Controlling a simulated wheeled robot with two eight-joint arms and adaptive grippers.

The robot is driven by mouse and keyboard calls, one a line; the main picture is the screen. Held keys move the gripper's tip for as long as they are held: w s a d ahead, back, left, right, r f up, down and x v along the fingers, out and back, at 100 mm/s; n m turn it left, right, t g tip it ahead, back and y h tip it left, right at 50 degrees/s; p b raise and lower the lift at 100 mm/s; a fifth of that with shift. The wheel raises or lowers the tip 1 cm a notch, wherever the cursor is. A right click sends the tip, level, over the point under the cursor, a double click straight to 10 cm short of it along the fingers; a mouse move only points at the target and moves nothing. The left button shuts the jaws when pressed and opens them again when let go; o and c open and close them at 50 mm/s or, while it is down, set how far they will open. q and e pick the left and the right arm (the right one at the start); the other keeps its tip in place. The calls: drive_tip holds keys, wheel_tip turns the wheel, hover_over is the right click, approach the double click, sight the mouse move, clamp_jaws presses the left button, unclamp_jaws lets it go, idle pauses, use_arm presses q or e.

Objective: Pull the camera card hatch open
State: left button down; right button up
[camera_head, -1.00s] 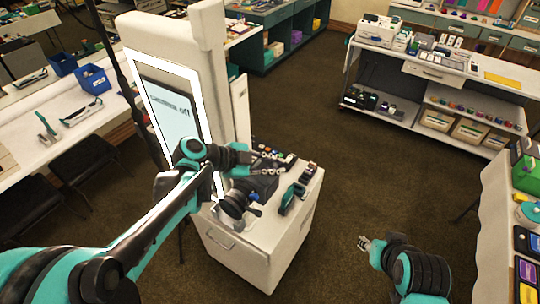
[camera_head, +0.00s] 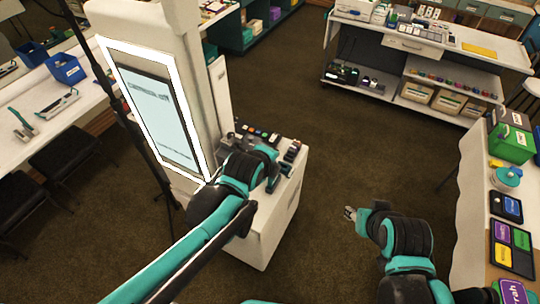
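The white booth (camera_head: 182,30) stands left of centre, with a lit screen (camera_head: 160,115) and a low white cabinet (camera_head: 268,225) at its foot. I cannot make out the camera card hatch; my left arm covers part of the booth front and cabinet top. My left gripper (camera_head: 262,156) is at the cabinet top, below and right of the screen. Its fingers are mostly hidden behind my wrist, so I cannot tell whether it is open or holds anything. My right gripper (camera_head: 349,213) is over bare floor, away from the booth, its small fingers unclear.
A table with signs and a green box (camera_head: 511,143) is at right. The floor between is clear.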

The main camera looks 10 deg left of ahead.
use_arm(q)
drive_tip(key=shift+s+d+f+m+t+y+b, duration=0.1)
drive_tip(key=shift+d+f+m+t+y+b, duration=0.2)
drive_tip(key=shift+f+m+y+b, duration=0.4)
drive_tip(key=c, duration=1.5)
unclamp_jaws()
drive_tip(key=shift+s+r, duration=0.1)
drive_tip(key=v, duration=1.1)
drive_tip(key=shift+s+d+r, duration=0.2)
drive_tip(key=shift+s+r, duration=0.05)
drive_tip(key=shift+s, duration=0.05)
